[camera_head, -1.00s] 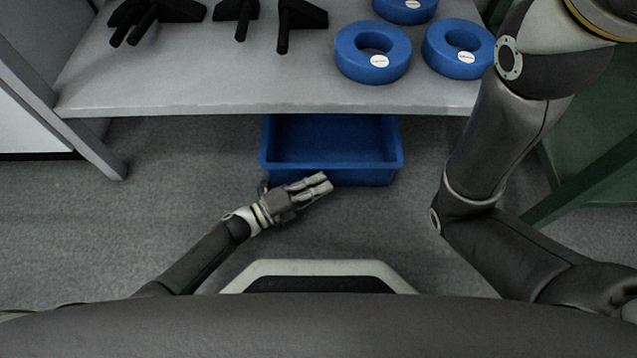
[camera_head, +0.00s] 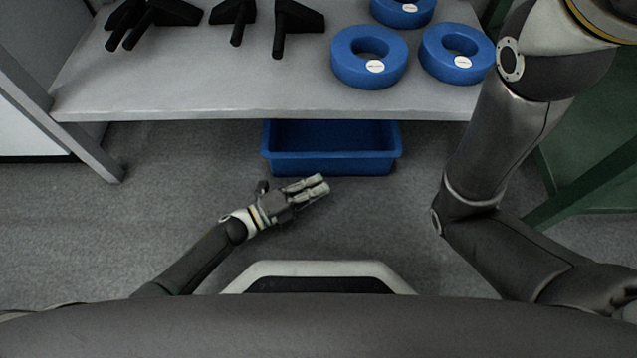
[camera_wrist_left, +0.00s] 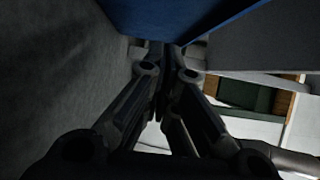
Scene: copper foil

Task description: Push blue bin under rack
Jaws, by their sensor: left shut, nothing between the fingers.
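The blue bin (camera_head: 330,165) stands on the grey floor, its rear part hidden below the rack's shelf (camera_head: 240,105) and its front part sticking out. My left gripper (camera_head: 320,186) is shut and empty, low in front of the bin's front wall; I cannot tell whether it touches it. In the left wrist view the shut fingers (camera_wrist_left: 170,60) lie beside a blue surface of the bin (camera_wrist_left: 190,15). My right arm comes down at the right of the head view; its gripper is not in view.
Blue rings (camera_head: 369,57) and black tool-like parts (camera_head: 238,18) lie on the shelf. A rack leg (camera_head: 95,155) stands at the left. A green frame (camera_head: 590,190) is at the right. The floor around the bin is clear.

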